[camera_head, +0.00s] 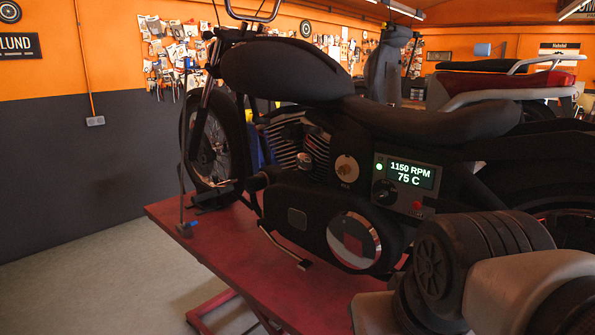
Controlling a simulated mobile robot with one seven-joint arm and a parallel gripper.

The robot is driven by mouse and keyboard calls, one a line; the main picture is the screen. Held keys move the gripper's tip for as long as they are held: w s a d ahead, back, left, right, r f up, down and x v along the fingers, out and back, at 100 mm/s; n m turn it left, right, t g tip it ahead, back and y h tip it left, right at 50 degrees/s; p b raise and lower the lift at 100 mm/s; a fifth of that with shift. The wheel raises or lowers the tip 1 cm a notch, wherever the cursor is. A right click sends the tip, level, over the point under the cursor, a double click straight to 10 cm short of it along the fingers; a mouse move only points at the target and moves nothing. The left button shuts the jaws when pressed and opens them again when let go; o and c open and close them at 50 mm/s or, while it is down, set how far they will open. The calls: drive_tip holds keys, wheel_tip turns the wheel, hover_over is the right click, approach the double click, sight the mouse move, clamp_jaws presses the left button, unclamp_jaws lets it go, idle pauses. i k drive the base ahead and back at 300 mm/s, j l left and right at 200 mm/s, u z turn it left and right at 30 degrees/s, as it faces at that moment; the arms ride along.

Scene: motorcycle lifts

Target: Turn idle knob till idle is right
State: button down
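A black motorcycle (290,75) stands side-on on a red lift table (335,300). On its side, behind the engine fins, is a brass-coloured knob (346,169) on a dark plate, with a small label below it that I cannot read clearly. To its right is a grey panel with a lit display (410,175) reading 1150 RPM and 75 C. A green light (379,167) glows beside the display, and a black round knob (384,191) sits below it. I cannot tell for sure which knob is the idle knob. My gripper is not visible.
My own dark and beige arm links fill the lower right, in front of the motorcycle's rear. A red button (416,205) sits low on the panel. A second motorcycle (510,85) stands behind at right. Bare floor (90,290) lies at left.

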sight(344, 169)
drive_tip(key=i+j, duration=0.15)
drive_tip(key=j, duration=0.2)
drive_tip(key=i+j, duration=0.15)
drive_tip(key=j, duration=0.25)
drive_tip(key=i+j+u, duration=0.1)
drive_tip(key=j, duration=0.25)
drive_tip(key=i+j, duration=0.2)
drive_tip(key=j, duration=0.15)
